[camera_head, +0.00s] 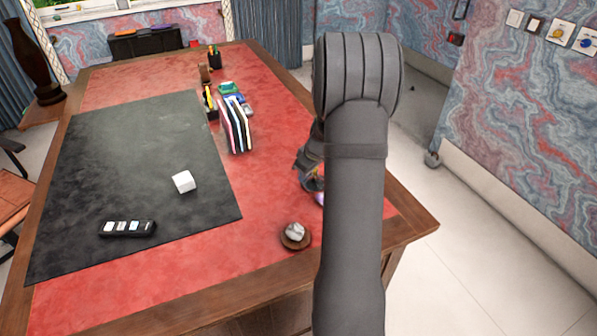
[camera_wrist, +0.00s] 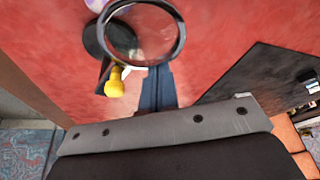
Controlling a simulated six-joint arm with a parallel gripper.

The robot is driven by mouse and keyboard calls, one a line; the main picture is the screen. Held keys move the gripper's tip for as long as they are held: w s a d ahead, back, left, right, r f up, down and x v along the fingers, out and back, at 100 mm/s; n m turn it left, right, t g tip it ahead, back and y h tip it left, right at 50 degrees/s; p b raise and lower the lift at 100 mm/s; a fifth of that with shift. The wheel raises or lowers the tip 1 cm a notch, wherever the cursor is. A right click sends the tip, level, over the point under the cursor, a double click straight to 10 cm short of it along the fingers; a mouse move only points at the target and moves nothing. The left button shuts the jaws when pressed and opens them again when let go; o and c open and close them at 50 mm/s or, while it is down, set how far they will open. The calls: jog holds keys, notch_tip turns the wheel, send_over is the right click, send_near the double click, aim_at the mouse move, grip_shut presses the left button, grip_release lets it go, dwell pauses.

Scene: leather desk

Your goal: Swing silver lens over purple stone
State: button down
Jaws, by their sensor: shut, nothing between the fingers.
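The lens (camera_wrist: 143,32) is a round clear glass in a dark grey ring, at the top of the wrist view. A yellow knob (camera_wrist: 115,82) and a black base (camera_wrist: 90,40) are beside it at lower left. The purple stone (camera_wrist: 97,4) shows at the top edge, left of the ring and cut off by the frame; a bit of purple (camera_head: 319,198) also shows beside my arm in the head view. My gripper (camera_wrist: 156,72) is shut and empty, its fingertips at the ring's lower edge in the picture. Whether they touch it I cannot tell. My arm hides most of the lens stand in the head view.
A pale stone on a round wooden base (camera_head: 295,243) sits near the desk's front edge. A white cube (camera_head: 184,182) and a black tray (camera_head: 128,229) lie on the dark mat (camera_head: 120,150). Upright books (camera_head: 236,128) stand behind. Red leather between is clear.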

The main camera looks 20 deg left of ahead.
jog(key=d+n+g, duration=0.1)
jog(key=d+n, duration=0.1)
jog(key=n, duration=0.1)
jog(key=shift+w+d, duration=0.1)
jog(key=shift+d, duration=0.35)
dwell(0.5)
jog(key=a, duration=0.4)
notch_tip(320, 180, up, 10)
jog(key=f, duration=0.1)
send_over(311, 179)
jog(key=shift+r, duration=0.25)
